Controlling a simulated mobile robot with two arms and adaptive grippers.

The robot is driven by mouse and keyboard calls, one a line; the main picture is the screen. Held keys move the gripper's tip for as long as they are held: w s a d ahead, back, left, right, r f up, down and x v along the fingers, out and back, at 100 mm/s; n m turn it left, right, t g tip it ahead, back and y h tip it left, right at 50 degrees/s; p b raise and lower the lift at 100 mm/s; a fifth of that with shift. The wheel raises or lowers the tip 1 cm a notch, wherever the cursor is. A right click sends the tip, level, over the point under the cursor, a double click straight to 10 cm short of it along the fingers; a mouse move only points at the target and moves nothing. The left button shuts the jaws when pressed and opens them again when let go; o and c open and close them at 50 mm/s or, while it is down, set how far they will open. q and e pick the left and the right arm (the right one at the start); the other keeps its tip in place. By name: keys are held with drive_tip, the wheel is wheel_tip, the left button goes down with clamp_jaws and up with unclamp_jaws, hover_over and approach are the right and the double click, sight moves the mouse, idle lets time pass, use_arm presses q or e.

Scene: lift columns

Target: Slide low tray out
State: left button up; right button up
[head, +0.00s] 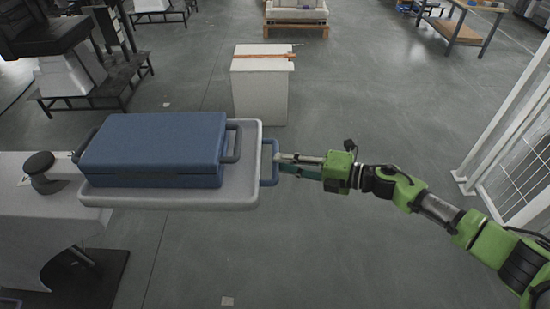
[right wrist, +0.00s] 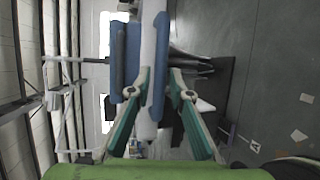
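A pale grey tray (head: 245,185) with rounded corners stands at the left of the head view. A blue case (head: 155,145) lies on it, with its own dark handle on its right side. A blue handle (head: 273,162) sticks out from the tray's right edge. My right gripper (head: 279,163) is at this handle, coming from the right. In the right wrist view its two green fingers (right wrist: 159,72) are apart, with the blue handle (right wrist: 160,50) between their tips. Contact with the handle cannot be told. My left gripper is not in view.
A white box-like stand (head: 260,95) with an orange strip on top stands behind the tray. A dark round knob (head: 39,168) is left of the tray. A white mesh fence (head: 525,150) stands at the right. The floor below the right arm is clear.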

drive_tip(key=shift+x, duration=1.65)
